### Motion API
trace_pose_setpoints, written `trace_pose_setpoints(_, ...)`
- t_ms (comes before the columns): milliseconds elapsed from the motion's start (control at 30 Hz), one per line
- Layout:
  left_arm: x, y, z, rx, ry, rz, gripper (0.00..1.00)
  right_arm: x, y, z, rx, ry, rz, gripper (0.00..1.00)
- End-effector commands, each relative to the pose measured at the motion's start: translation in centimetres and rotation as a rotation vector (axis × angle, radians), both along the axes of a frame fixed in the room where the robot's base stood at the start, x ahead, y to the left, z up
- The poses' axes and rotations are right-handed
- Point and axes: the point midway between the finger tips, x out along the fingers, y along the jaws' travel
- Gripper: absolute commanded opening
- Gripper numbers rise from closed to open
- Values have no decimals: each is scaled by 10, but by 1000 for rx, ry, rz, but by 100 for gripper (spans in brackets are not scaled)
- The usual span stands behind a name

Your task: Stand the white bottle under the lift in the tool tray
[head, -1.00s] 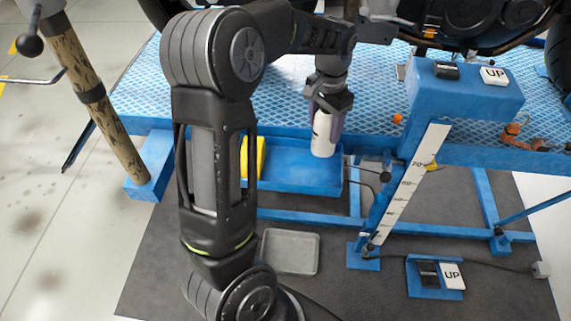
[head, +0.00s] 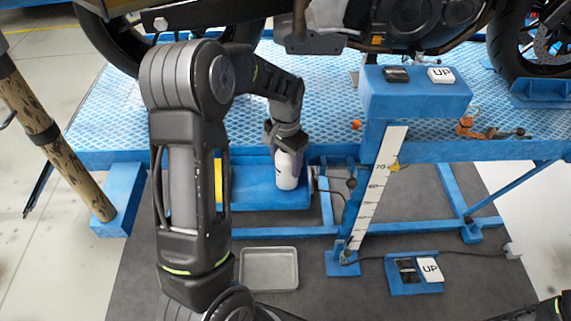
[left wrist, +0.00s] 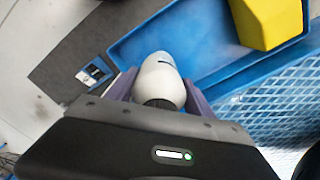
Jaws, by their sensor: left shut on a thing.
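The white bottle (head: 287,172) is held upright by my left gripper (head: 284,142). Its lower part overlaps the right end of the blue tool tray (head: 250,197) in the head view; whether its base touches the tray floor I cannot tell. In the left wrist view the bottle (left wrist: 158,78) sits between the two fingers, its dark end toward the gripper (left wrist: 158,95). The blue tray (left wrist: 135,42) shows just beyond it. My right gripper is not in view.
A yellow block (left wrist: 268,18) lies in the tray, partly behind my arm in the head view. The blue lift platform (head: 340,130) with a motorcycle is above and behind. A blue post with a white scale (head: 378,185) stands right. A grey tray (head: 268,268) lies on the floor mat.

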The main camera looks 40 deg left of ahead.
Motion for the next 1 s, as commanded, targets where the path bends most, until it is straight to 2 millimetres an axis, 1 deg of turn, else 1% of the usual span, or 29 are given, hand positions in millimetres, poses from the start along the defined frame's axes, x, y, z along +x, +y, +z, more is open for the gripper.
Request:
trace_pose_setpoints(33,-1,0,-7,-1,3,0,3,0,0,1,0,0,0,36)
trace_pose_setpoints(133,0,1,-15,0,0,1,3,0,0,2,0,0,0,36)
trace_pose_setpoints(367,0,0,-16,1,-1,1,3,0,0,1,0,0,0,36)
trace_pose_setpoints(500,0,0,-20,1,-1,1,3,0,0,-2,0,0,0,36)
trace_pose_setpoints(533,0,0,-20,0,0,1,62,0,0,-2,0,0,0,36)
trace_pose_setpoints(800,0,0,-19,0,0,1,83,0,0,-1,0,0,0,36)
trace_pose_setpoints(1000,0,0,-19,0,0,1,83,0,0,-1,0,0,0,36)
